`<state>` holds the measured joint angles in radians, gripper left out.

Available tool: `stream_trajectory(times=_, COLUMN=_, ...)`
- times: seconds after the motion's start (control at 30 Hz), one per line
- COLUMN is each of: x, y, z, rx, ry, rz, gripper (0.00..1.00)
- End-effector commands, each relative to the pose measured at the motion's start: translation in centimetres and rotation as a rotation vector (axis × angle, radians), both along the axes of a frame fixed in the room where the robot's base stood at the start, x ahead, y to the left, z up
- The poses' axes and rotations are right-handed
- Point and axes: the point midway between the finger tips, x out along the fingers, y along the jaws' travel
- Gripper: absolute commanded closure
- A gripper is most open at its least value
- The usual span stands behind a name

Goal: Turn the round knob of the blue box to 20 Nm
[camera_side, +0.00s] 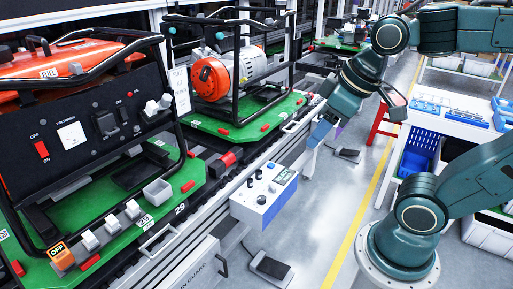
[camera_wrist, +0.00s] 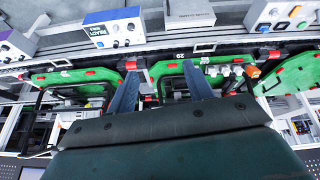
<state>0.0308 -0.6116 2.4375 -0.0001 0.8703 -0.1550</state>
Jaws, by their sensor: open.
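The blue box (camera_side: 277,207) stands on the aisle side of the conveyor in the side view, with a pale top panel and a blue side. A dark round knob (camera_side: 262,199) sits on its panel among smaller controls, beside a small display (camera_side: 285,177); the knob's setting and the display text are too small to read.
Green pallets (camera_side: 200,165) carry framed machines along the conveyor. Dark foot pedals (camera_side: 270,268) lie on the floor. A white bench (camera_side: 450,112) stands at right.

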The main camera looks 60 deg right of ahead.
Motion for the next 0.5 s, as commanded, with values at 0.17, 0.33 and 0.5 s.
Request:
stream_trajectory(times=0.17, x=3.2, y=-0.9, z=-0.5, rx=-0.057, ry=0.053, rz=0.102, gripper=0.48)
stream_trajectory(times=0.33, x=6.2, y=-1.9, z=-1.5, rx=-0.108, ry=0.101, rz=0.209, gripper=0.48)
stream_trajectory(times=0.5, x=9.2, y=-3.0, z=-2.9, rx=-0.151, ry=0.148, rz=0.320, gripper=0.48)
